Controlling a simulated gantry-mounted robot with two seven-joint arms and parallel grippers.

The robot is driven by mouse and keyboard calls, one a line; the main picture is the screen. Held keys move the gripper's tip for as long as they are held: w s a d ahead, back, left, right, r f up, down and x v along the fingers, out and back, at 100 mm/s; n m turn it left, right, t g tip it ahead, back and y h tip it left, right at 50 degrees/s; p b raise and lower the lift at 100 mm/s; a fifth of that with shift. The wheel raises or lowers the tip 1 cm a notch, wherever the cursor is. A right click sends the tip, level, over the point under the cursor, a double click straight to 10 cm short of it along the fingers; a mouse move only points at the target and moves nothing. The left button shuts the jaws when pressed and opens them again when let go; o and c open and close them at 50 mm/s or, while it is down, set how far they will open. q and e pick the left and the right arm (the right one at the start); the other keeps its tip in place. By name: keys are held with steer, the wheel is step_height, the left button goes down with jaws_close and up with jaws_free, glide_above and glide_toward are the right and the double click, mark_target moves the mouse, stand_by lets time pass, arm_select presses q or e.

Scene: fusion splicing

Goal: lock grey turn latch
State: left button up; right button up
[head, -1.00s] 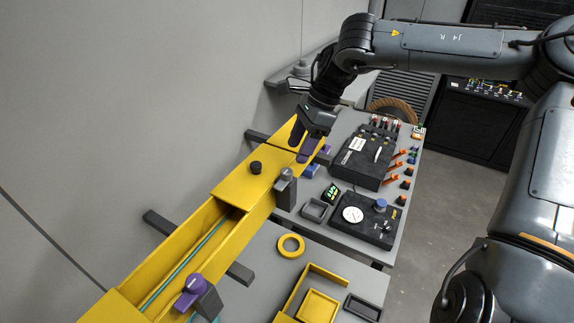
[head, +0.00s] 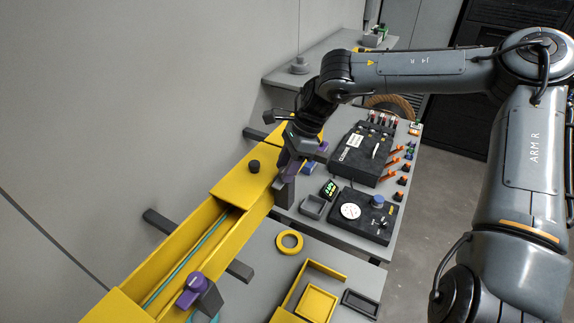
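The grey turn latch (head: 285,191) is a small grey block at the right edge of the yellow trough (head: 237,189) in the head view. Only its lower part shows; its top is hidden behind my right gripper (head: 288,168). My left gripper is not in view.
A black knob (head: 254,167) stands on the yellow cover. A yellow ring (head: 289,242), a yellow tray (head: 317,304) and black instrument boxes (head: 362,216) lie on the grey bench to the right.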

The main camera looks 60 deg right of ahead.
steer(key=c, duration=0.7)
